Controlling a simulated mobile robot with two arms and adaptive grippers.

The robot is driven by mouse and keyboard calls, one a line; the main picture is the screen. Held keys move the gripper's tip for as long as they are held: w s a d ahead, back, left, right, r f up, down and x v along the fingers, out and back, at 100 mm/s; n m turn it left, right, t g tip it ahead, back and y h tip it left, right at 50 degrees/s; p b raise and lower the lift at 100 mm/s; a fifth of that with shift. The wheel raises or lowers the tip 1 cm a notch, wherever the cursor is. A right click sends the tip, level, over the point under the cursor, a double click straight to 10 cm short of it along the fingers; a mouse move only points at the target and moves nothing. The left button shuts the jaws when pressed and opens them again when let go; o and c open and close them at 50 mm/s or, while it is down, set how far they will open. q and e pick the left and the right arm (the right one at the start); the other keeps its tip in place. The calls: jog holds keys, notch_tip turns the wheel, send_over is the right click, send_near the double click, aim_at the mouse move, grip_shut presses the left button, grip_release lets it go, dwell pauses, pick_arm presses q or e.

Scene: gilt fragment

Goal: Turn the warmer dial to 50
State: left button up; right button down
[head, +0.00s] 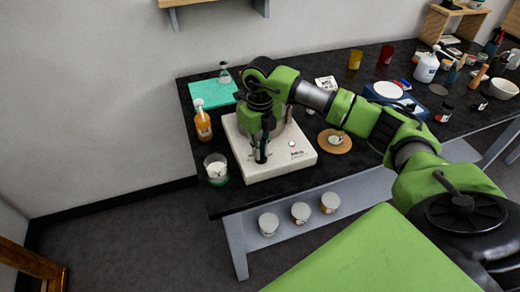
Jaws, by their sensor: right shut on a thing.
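The warmer (278,168) is a white, box-shaped unit near the left end of the black table, with a grey metal vessel (270,128) on top, partly hidden behind my gripper. My right gripper (261,159) points down at the front-left part of the warmer's top and is shut. The dial is hidden at the fingertips, where the gripper holds it. The dial's setting cannot be read. Small dark print and a small pale round spot show on the warmer's top to the right. My left gripper is not in view.
An orange bottle (203,125) and a glass jar (216,171) stand left of the warmer. A teal mat (212,94) lies behind it. A round cork mat (340,147) lies to the right. Several cups and tools crowd the far right. Three lidded jars sit on the lower shelf.

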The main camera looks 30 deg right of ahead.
jog(key=c, duration=2.2)
grip_release()
jog(key=shift+o, duration=0.2)
notch_tip(320, 180, up, 12)
